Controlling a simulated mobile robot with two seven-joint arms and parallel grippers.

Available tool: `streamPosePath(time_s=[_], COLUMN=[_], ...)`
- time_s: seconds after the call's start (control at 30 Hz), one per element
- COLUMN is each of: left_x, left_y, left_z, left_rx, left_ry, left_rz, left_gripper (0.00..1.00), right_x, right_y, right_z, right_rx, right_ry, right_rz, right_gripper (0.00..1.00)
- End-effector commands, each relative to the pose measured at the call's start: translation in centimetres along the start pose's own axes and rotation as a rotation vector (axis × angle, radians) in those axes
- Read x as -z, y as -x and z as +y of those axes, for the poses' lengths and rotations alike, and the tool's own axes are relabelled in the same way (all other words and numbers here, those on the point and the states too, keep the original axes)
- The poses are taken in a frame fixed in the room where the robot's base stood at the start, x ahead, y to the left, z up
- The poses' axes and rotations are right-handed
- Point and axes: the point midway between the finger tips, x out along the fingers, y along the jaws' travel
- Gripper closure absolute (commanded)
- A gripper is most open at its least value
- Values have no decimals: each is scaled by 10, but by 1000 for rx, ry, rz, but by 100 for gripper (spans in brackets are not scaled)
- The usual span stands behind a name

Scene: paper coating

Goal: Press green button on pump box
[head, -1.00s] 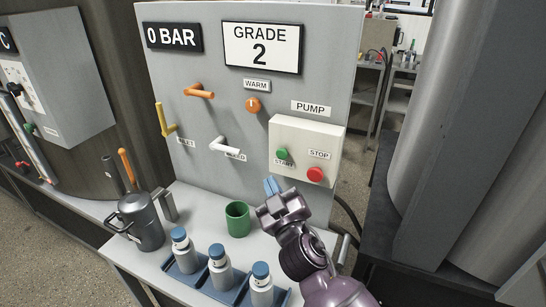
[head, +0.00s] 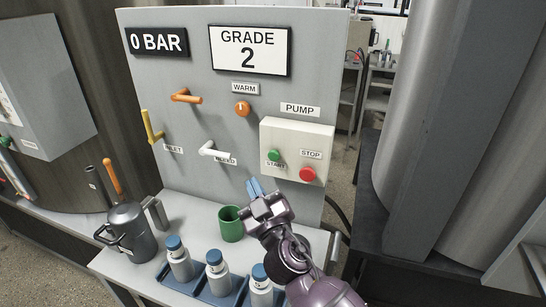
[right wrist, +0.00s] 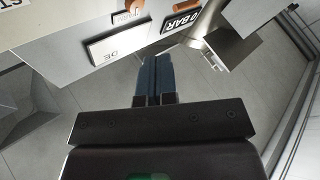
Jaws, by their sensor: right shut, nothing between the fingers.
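The white pump box (head: 321,141) is mounted on the right part of the grey panel (head: 180,110), under a PUMP label. Its green button (head: 273,155) sits above a START label, and a red button (head: 307,174) is to the lower right beside STOP. My right gripper (head: 254,186) is in front of the panel, below and left of the green button and apart from it. Its blue fingers (right wrist: 153,80) are shut with nothing between them. The pump box's buttons cannot be made out in the right wrist view. My left gripper is not in view.
On the bench (head: 170,215), a green cup (head: 231,226) stands just left of my right gripper. Orange, yellow and white handles stick out from the panel.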

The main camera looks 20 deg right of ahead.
Motion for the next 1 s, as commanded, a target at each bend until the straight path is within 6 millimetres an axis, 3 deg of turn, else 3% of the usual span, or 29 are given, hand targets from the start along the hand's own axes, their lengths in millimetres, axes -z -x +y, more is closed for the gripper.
streamPosePath(time_s=[0.7,1.0], left_x=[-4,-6], left_y=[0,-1], left_z=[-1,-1], left_rx=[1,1], left_ry=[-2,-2], left_rz=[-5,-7], left_gripper=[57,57], right_x=[-38,-44], right_y=[-51,-60], right_z=[36,44], right_rx=[1,0], right_ry=[2,1], right_rz=[0,0], right_gripper=[100,100])
